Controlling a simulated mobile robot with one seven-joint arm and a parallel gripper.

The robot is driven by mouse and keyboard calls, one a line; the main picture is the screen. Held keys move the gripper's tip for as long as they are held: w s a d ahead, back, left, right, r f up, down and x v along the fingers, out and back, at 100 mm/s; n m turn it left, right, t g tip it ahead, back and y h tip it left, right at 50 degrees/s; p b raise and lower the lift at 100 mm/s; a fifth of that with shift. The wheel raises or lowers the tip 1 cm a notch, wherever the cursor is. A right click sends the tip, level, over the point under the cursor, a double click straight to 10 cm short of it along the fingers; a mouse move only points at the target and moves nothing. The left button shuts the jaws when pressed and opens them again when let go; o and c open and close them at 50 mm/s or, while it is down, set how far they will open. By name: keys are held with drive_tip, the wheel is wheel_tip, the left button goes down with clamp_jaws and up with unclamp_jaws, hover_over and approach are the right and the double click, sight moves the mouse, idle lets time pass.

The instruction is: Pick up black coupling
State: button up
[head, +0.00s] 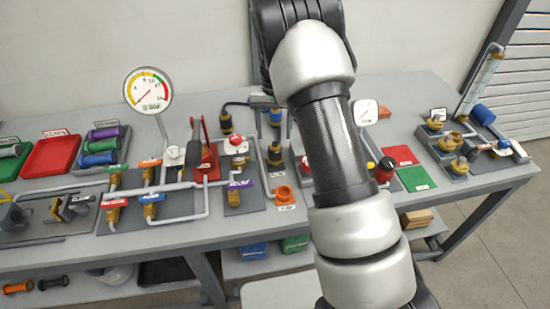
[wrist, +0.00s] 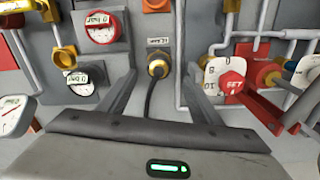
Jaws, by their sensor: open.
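A dark coupling (head: 275,153) with an orange-yellow ring stands on the bench, left of my arm in the head view. I see no contact.
A red lever (head: 200,140) and a red-knobbed valve (head: 237,145) stand to the left. Grey pipes run close by. Another dark connector (head: 226,121) stands further left.

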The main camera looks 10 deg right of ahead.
sight(275, 147)
drive_tip(key=f, duration=0.3)
drive_tip(key=f+p, duration=0.1)
drive_tip(key=f, duration=0.3)
drive_tip(key=shift+s+d+f, duration=0.1)
drive_tip(key=shift+s, duration=0.1)
drive_tip(key=shift+c, duration=0.6)
drive_tip(key=c, duration=1.1)
drive_tip(key=shift+c, duration=0.2)
wheel_tip(275, 147, up, 10)
drive_tip(key=shift+r+b, duration=0.1)
drive_tip(key=shift+b, duration=0.35)
